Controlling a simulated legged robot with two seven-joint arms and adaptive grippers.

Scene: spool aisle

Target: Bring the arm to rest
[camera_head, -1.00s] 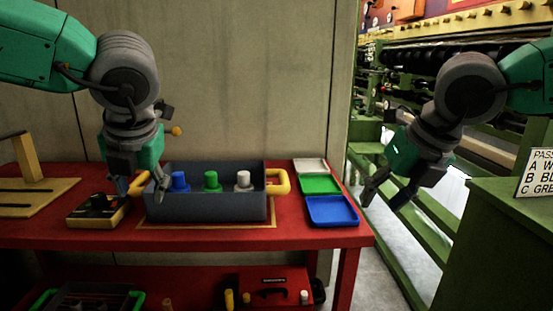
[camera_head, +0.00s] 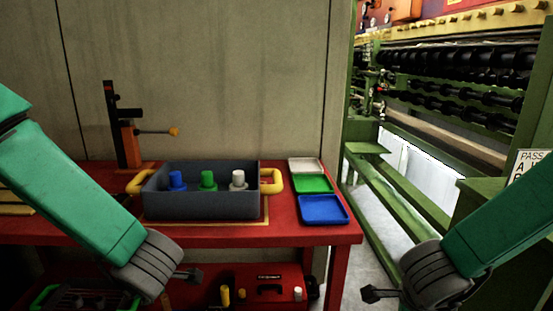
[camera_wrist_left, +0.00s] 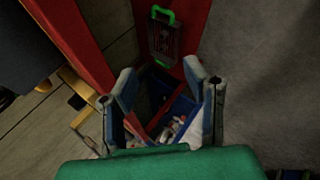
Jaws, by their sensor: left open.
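My left arm (camera_head: 75,190) hangs down across the lower left of the head view, its hand below the frame. In the left wrist view, my left gripper (camera_wrist_left: 160,85) is open, with its two fingers apart and nothing held between them. Beyond the fingers is a blue bin (camera_wrist_left: 182,106) with small items in it. My right arm (camera_head: 500,230) comes in low from the right in the head view, and its gripper is out of the frame.
A grey tote (camera_head: 205,206) with yellow handles holds blue, green and white spools on the red bench (camera_head: 300,238). White, green and blue trays (camera_head: 324,209) lie beside it. An upright tool (camera_head: 128,145) stands behind. A green-framed machine (camera_head: 400,200) is at right.

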